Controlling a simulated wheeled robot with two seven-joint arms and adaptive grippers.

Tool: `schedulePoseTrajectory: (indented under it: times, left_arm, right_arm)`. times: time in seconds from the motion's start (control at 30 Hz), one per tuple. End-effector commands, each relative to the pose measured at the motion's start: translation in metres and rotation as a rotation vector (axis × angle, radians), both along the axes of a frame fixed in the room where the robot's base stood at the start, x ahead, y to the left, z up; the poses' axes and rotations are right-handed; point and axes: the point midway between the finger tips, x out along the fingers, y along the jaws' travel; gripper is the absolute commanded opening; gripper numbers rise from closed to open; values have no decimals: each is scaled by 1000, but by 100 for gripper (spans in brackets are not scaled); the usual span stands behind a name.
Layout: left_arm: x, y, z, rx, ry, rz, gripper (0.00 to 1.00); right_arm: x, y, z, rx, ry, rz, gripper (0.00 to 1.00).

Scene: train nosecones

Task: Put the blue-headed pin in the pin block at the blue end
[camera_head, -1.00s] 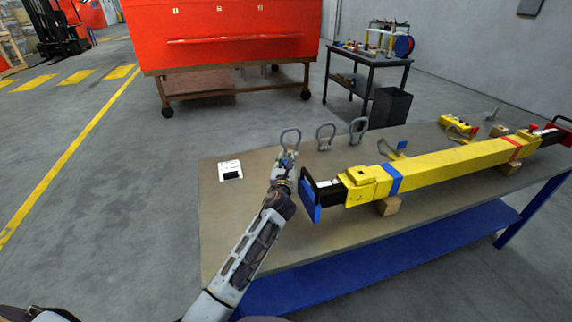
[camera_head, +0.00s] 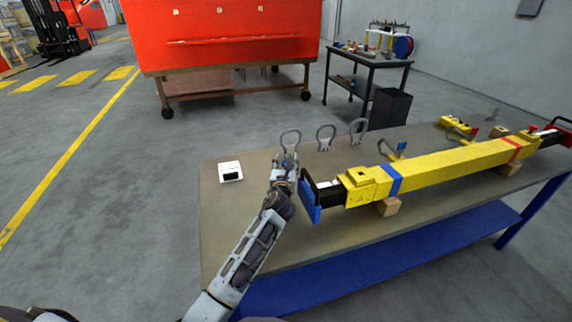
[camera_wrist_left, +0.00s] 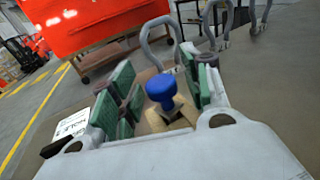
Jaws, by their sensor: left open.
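The blue-headed pin (camera_wrist_left: 162,88) shows in the left wrist view, its round blue head up. It stands at a small tan block (camera_wrist_left: 158,121) with a dark opening; how deep it sits is hard to tell. My left gripper (camera_wrist_left: 160,92) is open, with green pads on either side of the pin. In the head view my left gripper (camera_head: 284,166) is by the far-left table edge and hides the pin. The yellow pin block (camera_head: 360,176) tops the beam's blue end, right of the gripper, beside a blue band (camera_head: 391,180). My right gripper is not in view.
Several grey shackles (camera_head: 325,137) stand behind the gripper along the table's far edge. A white card (camera_head: 230,171) lies left of it. The yellow beam (camera_head: 450,163) rests on wooden blocks (camera_head: 387,206). The front left tabletop (camera_head: 225,225) is clear.

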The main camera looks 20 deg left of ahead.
Motion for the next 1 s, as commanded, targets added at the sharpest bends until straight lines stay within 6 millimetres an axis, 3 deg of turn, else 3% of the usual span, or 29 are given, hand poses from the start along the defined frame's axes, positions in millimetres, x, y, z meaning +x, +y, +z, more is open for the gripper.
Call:
schedulePoseTrajectory:
  times: [0.23, 0.7, 1.0]
  left_arm:
    - [-12, -2, 2, 1, 0, 0, 48]
    - [-58, -12, 4, 1, -1, -1, 48]
    - [-73, -14, 5, 0, -1, 1, 48]
  right_arm:
    - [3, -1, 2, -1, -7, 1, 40]
    - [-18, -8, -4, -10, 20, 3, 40]
    - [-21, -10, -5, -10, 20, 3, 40]
